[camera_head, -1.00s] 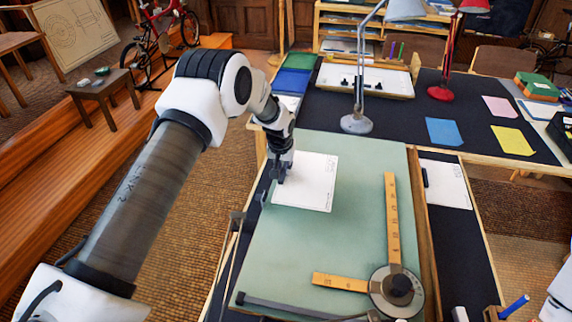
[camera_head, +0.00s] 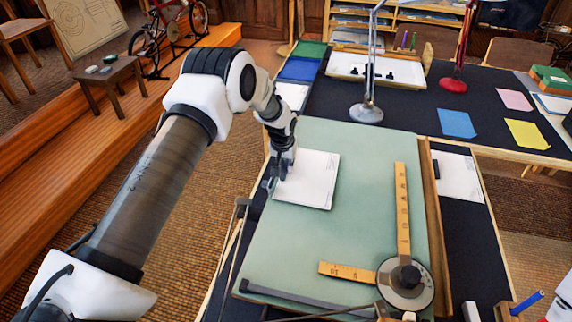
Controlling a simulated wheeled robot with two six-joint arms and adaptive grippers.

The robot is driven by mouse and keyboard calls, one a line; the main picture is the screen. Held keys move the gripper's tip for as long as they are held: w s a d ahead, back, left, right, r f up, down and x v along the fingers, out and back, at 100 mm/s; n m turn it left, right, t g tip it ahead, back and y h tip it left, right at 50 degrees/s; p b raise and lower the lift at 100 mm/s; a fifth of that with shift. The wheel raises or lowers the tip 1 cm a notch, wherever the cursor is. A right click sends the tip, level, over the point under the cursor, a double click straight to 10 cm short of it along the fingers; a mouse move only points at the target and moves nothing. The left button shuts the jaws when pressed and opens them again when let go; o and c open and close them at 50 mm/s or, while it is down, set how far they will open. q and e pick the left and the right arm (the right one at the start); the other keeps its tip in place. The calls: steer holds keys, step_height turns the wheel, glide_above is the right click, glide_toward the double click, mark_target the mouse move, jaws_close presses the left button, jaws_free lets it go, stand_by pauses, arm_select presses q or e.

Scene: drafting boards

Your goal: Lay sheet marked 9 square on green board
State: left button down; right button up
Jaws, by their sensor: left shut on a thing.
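The green board (camera_head: 330,250) lies tilted in view on the dark table, with an L-shaped wooden ruler (camera_head: 402,215) on its right part. A white sheet (camera_head: 312,180) is at the upper left of the board, by its left edge. Small print shows on the sheet, but I cannot read a number. I cannot tell whether it touches the board or is slightly above it. My left gripper (camera_head: 272,182) is shut on the sheet's left edge, and its fingers partly hide that edge.
The ruler's round dark head (camera_head: 405,283) sits at the board's lower right. Another white sheet (camera_head: 458,178) lies right of the board. A desk lamp (camera_head: 366,112) stands beyond the board. Blue (camera_head: 457,123) and yellow (camera_head: 526,134) sheets lie on the far table.

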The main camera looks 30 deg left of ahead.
arm_select(q)
steer(key=shift+f, duration=0.4)
stand_by(0.4)
steer(key=c, duration=1)
jaws_free()
steer(key=shift+c, duration=0.2)
steer(key=shift+r, duration=0.15)
steer(key=v, duration=1.1)
steer(key=shift+r, duration=0.3)
steer(key=shift+s, duration=0.1)
